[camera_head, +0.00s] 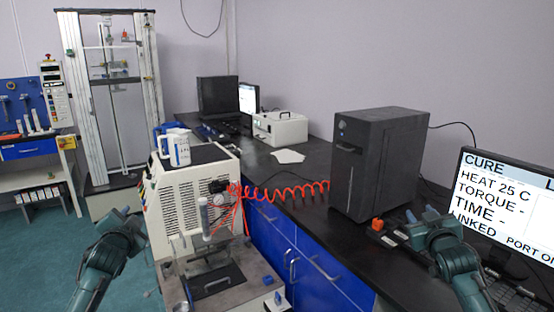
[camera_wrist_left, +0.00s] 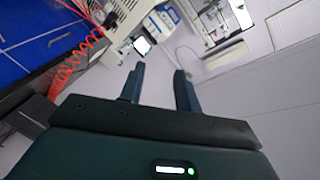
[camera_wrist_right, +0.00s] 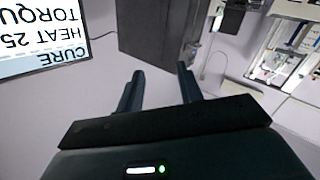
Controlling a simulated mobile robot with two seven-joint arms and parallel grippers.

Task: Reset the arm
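My right gripper (camera_head: 430,218) is raised in front of the black bench at the right of the head view. Its two fingers stand apart with nothing between them in the right wrist view (camera_wrist_right: 160,92). My left gripper (camera_head: 126,216) is raised at the left of the head view, left of the white rheometer (camera_head: 190,200). Its fingers are also apart and empty in the left wrist view (camera_wrist_left: 160,85). Neither gripper touches anything that I can see.
A black cabinet (camera_head: 378,165), a white box device (camera_head: 280,128) and a monitor (camera_head: 510,200) reading CURE stand on the bench. An orange button (camera_head: 377,224) is near its edge. A red coiled hose (camera_head: 290,192) runs from the rheometer. A tall test frame (camera_head: 112,90) stands behind left. Green floor (camera_head: 40,250) is open at left.

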